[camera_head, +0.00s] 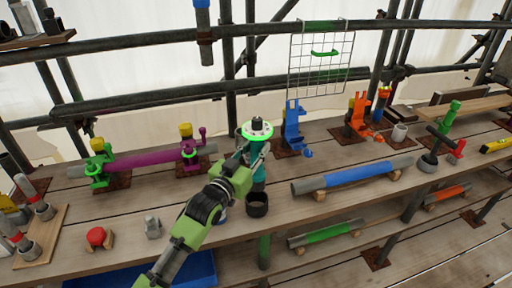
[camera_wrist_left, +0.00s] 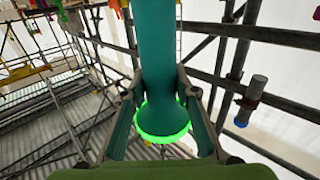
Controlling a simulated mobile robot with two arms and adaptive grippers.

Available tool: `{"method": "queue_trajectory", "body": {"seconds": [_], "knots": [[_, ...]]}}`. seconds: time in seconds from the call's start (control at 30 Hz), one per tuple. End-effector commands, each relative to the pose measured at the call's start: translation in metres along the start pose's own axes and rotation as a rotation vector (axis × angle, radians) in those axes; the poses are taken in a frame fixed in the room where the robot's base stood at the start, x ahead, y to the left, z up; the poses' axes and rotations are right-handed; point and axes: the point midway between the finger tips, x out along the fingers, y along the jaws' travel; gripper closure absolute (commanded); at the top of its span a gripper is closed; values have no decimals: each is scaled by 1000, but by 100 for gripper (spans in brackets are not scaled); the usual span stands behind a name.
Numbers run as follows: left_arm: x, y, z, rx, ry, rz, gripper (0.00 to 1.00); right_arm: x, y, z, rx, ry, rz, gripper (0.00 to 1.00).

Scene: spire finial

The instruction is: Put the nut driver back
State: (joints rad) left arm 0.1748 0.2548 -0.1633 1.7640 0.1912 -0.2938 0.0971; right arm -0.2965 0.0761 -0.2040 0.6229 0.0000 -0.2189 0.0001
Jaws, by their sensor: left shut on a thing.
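The teal nut driver (camera_head: 259,168) stands roughly upright in my left gripper (camera_head: 254,152), near the middle of the head view. Its top is a pale disc with a bright green ring. In the left wrist view the teal body of the nut driver (camera_wrist_left: 158,50) runs between the two fingers of my left gripper (camera_wrist_left: 165,100), which are shut on it. A dark round cup (camera_head: 257,205) stands on the bench just below the driver. I cannot tell whether the driver's lower end is inside the cup or above it. My right gripper is not in view.
Blue (camera_head: 293,130) and orange (camera_head: 360,118) stands are at the back right. A blue-banded pipe (camera_head: 350,175) lies right of the cup. A red-capped piece (camera_head: 97,237) and grey fitting (camera_head: 153,228) sit front left.

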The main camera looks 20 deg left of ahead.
Motion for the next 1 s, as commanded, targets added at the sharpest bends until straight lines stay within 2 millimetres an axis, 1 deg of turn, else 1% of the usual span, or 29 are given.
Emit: {"method": "queue_trajectory", "body": {"seconds": [0.03, 0.23, 1.0], "knots": [[0, 0, 2, 0, 7, 0, 100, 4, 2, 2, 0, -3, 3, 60], [0, 0, 15, 0, 8, 0, 100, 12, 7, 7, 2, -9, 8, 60], [-1, 0, 64, 0, 7, 1, 100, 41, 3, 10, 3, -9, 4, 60]]}}
